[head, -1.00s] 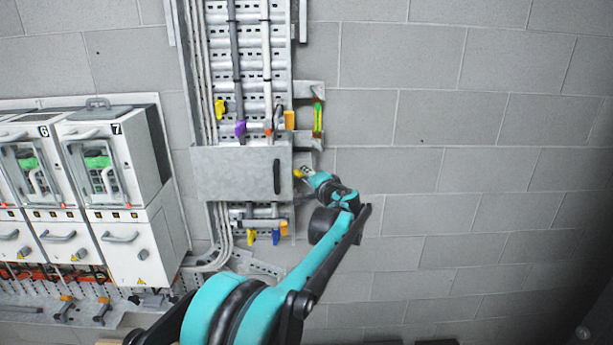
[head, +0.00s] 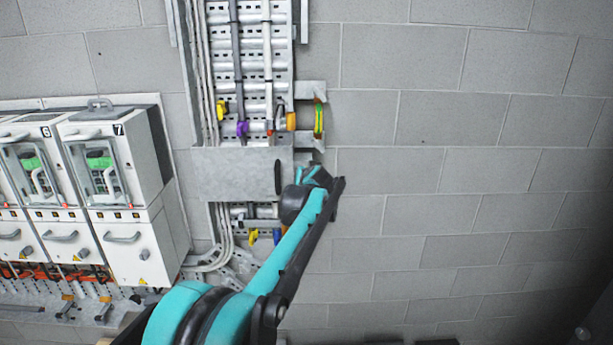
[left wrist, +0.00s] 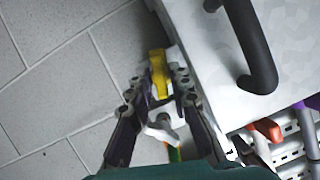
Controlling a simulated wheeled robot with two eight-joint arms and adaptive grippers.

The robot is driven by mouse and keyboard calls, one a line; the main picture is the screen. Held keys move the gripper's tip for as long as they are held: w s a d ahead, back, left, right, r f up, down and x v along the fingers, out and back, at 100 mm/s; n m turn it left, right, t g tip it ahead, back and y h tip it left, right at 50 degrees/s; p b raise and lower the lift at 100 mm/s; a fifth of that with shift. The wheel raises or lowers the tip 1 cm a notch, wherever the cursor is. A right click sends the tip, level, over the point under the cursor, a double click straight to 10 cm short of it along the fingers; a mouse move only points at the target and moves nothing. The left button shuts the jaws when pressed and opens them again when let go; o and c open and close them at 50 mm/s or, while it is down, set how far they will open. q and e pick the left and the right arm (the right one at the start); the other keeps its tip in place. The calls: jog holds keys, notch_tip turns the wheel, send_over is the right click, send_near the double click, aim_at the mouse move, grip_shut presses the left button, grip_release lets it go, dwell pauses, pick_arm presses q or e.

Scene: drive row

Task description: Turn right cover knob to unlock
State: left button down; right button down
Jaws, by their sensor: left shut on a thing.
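The grey cover (head: 235,174) is a flat metal box on the wall with a black vertical handle (head: 277,177) near its right edge. In the left wrist view the cover (left wrist: 205,45) fills the upper right, with its dark handle (left wrist: 258,50) beside. A yellow knob (left wrist: 159,72) sits at the cover's side edge. My left gripper (left wrist: 157,88) has its fingers on both sides of the knob and is shut on it. In the head view my own wrist hides the knob and fingertips. My right gripper is not in view.
Cable trays with yellow, purple and orange clips (head: 291,121) run above and below the cover. A green-yellow strap (head: 318,118) is above my wrist. White drive cabinets (head: 110,165) stand at left. The block wall (head: 450,170) at right is bare.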

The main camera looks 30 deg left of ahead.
pick_arm(q)
jog(key=shift+s+f+n+t+h, duration=0.1)
jog(key=shift+n+t+h, duration=0.2)
jog(key=shift+n+h, duration=0.5)
jog(key=shift+n, duration=0.3)
jog(key=c, duration=1.6)
grip_release()
jog(key=v, duration=1.2)
jog(key=shift+f, duration=0.15)
